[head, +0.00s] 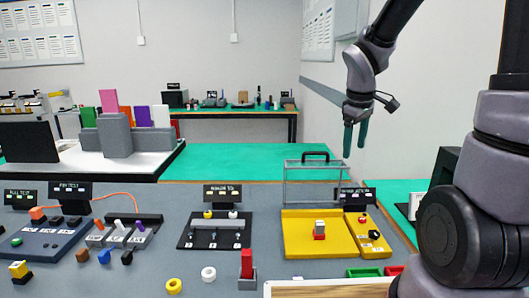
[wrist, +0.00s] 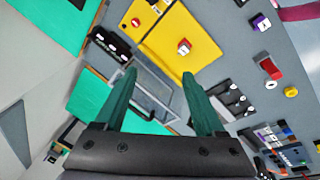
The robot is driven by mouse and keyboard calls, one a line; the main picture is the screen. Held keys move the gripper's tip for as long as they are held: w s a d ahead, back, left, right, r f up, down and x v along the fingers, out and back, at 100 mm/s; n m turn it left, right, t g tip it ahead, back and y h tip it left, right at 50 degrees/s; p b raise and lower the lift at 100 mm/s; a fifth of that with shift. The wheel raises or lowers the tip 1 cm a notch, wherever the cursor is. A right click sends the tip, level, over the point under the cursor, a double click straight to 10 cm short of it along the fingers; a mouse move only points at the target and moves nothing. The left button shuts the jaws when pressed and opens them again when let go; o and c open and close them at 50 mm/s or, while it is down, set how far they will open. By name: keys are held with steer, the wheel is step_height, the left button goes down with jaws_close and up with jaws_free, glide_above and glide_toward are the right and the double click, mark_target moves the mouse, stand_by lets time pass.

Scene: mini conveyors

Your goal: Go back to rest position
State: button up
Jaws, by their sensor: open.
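My gripper (head: 355,138) hangs in the air at the upper right of the head view, pointing down, with green fingers. In the wrist view the two fingers of my gripper (wrist: 160,100) stand well apart with nothing between them. It is open and empty, high above the right side of the table. Below it are a clear frame with a black handle (head: 315,155) and a yellow tray (head: 299,239). A red and white block (head: 319,230) stands on the yellow tray.
A dark board with knobs (head: 213,246) lies mid-table. A red block in a grey holder (head: 247,265), a white ring (head: 209,273) and a yellow ring (head: 174,285) sit at the front. Coloured blocks and small boards fill the left. The green surface (head: 240,162) behind is largely clear.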

steer(key=s+r+m+t+y, duration=0.3)
steer(key=s+r+m+t, duration=0.1)
steer(key=s+r+m, duration=0.7)
steer(key=s+r, duration=0.3)
steer(key=shift+s+r+m+t, duration=0.15)
steer(key=shift+r+m+t, duration=0.15)
steer(key=shift+r, duration=0.05)
steer(key=shift+c, duration=0.4)
